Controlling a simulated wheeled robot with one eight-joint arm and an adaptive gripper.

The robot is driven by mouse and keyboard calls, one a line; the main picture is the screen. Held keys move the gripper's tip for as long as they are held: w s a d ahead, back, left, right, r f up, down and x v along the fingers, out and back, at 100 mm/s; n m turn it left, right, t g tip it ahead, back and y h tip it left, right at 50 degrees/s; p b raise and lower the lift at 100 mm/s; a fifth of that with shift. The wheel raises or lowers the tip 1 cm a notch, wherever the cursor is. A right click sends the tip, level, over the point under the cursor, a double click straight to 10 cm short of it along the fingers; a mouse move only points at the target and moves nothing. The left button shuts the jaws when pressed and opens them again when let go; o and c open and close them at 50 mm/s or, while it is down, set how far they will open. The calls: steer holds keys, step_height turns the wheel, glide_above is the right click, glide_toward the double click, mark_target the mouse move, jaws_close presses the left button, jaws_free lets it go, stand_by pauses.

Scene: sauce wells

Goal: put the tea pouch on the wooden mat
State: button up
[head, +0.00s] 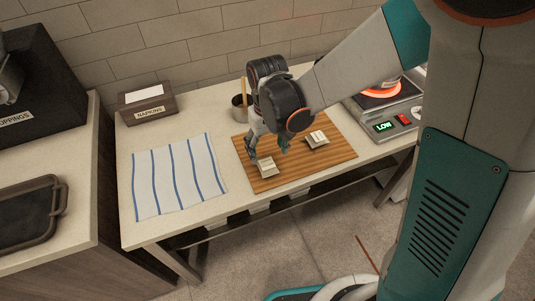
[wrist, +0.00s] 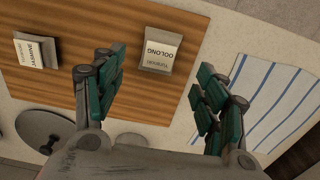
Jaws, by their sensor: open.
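The wooden mat (head: 338,158) lies on the counter and shows in the wrist view (wrist: 95,25) too. Two pale tea pouches rest on it. One, labelled OOLONG (wrist: 160,50), sits near the mat's front left side in the head view (head: 267,168). My gripper (head: 268,148) is open and empty, low over the mat just behind the OOLONG pouch. In the wrist view my fingers (wrist: 160,72) are wide apart with that pouch beyond them.
A striped towel (head: 178,177) lies left of the mat. A napkin box (head: 148,106) and a dark cup with a stick (head: 240,107) stand behind. A scale-like heater (head: 395,112) with a glowing top and LOW display is at right. A dark tray (head: 28,215) sits on the left counter.

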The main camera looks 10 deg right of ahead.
steer(key=shift+r+p, duration=0.45)
steer(key=shift+r, duration=1.5)
